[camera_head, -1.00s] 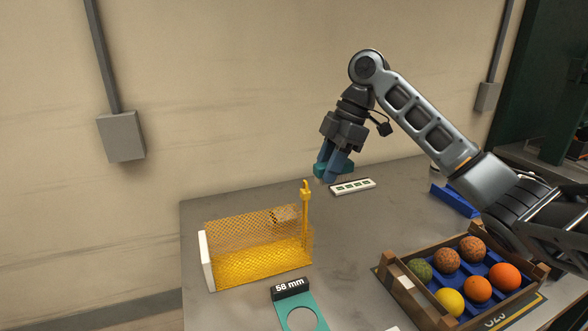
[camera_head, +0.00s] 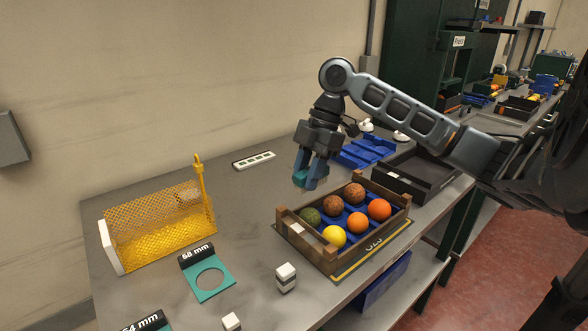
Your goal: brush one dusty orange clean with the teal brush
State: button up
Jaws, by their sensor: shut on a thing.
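My gripper (camera_head: 311,182) is shut on the teal brush (camera_head: 301,179), which shows as a small teal block between the blue fingers, partly hidden by them. They are just above and behind the back left part of the wooden crate (camera_head: 285,222), and the brush looks apart from the fruit. Two brown, speckled, dusty-looking oranges lie in the crate's back row: one at the middle (camera_head: 333,205) and one further right (camera_head: 354,194). Two clean orange fruits, one at the front (camera_head: 358,223) and one at the right (camera_head: 379,209), lie beside them.
The crate also holds a green fruit (camera_head: 311,217) and a yellow fruit (camera_head: 334,236). A black tray (camera_head: 415,175) and blue trays lie behind right.

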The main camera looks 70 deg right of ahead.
aim_at(306, 212)
jog(key=shift+f+b, duration=1.95)
jog(key=shift+f, duration=1)
jog(key=shift+f+b, duration=0.45)
jog(key=shift+f, duration=0.1)
jog(key=shift+d, duration=0.1)
jog(key=shift+s+d, duration=0.35)
jog(key=shift+d, duration=0.15)
jog(key=shift+w+a+r, duration=0.1)
jog(key=shift+w+a, duration=0.25)
jog(key=shift+a, duration=0.25)
jog(key=shift+w+a, duration=0.35)
jog(key=shift+a, duration=0.2)
jog(key=shift+d, duration=0.1)
jog(key=shift+s+d+b, duration=0.5)
jog(key=shift+s+d, duration=0.2)
jog(key=shift+d, duration=0.35)
dwell(1.9)
